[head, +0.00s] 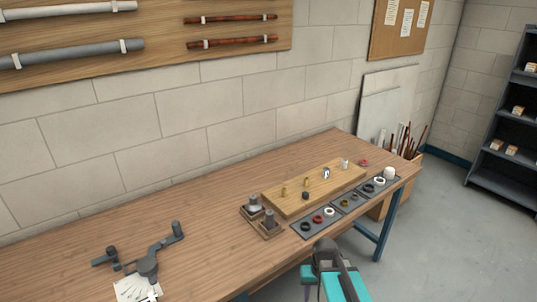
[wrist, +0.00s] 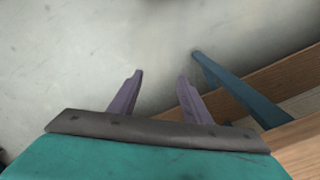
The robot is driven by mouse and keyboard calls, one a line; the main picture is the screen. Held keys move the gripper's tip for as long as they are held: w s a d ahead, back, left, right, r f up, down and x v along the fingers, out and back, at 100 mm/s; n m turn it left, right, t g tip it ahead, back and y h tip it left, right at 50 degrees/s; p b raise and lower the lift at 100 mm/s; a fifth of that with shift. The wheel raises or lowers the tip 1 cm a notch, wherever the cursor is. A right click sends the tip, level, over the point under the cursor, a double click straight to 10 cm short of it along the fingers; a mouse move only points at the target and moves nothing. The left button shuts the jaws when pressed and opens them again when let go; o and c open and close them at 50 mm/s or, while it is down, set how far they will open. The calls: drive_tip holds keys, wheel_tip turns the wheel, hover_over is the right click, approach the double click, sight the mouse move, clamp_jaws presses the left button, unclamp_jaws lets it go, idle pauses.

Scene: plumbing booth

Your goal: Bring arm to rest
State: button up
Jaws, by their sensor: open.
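My gripper (wrist: 160,85) is open and empty in the wrist view. Its two fingers stand apart over the grey floor, with a blue table leg (wrist: 238,88) and a wooden edge to their right. In the head view my arm, teal and dark grey, shows at the bottom, in front of the workbench's near edge. The fingertips are hard to make out there. The workbench (head: 130,240) runs along the wall.
A dark shelf (head: 490,165) stands at right. The floor (head: 420,250) between is clear.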

drive_tip(key=s+f+g+b, duration=0.5)
drive_tip(key=s+f+b, duration=0.5)
drive_tip(key=s+f, duration=1.7)
wheel_tip(320, 180, down, 2)
drive_tip(key=shift+s+f+g, duration=0.1)
drive_tip(key=shift+s+g, duration=0.2)
drive_tip(key=shift+g, duration=0.1)
